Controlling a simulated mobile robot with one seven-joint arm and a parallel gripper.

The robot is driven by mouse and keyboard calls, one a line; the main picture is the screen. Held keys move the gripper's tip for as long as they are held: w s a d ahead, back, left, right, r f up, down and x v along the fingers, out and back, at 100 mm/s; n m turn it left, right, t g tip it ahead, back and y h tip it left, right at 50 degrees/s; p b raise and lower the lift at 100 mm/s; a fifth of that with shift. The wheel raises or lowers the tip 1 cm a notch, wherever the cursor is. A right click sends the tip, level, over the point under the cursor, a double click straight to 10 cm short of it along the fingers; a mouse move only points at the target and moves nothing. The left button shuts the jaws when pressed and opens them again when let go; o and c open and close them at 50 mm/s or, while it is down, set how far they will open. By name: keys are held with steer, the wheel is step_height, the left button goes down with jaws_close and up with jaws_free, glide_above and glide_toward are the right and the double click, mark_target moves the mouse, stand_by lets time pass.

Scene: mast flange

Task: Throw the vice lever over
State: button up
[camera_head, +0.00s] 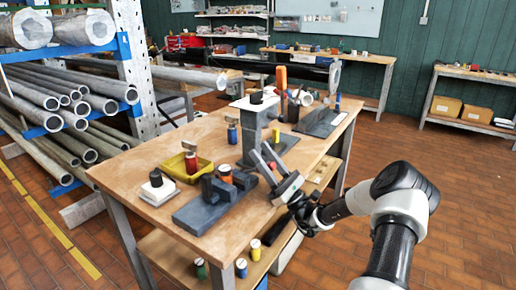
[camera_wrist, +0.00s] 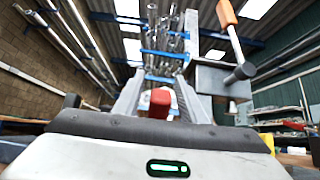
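The vice is a grey metal block on a post (camera_head: 250,139) on the workbench. A lever with an orange handle (camera_head: 281,78) stands near upright beside its top. In the wrist view the orange handle (camera_wrist: 227,14) shows at the upper right, above a grey block (camera_wrist: 214,80) with a dark round rod end (camera_wrist: 241,73). My gripper (camera_head: 258,152) is at the near side of the bench, below and in front of the lever, apart from it. Its two fingers (camera_wrist: 158,90) stand apart with a gap. A red object (camera_wrist: 159,102) shows between them; I cannot tell how far off it is.
A dark grey fixture (camera_head: 212,205), a yellow tray (camera_head: 186,166) and several small bottles crowd the bench's near left. A grey plate (camera_head: 320,121) lies at the far right. A pipe rack (camera_head: 70,100) stands left. The floor at right is clear.

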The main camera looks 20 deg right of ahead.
steer(key=v, duration=1.4)
steer(key=shift+s, duration=0.2)
steer(key=shift+d+f, duration=0.1)
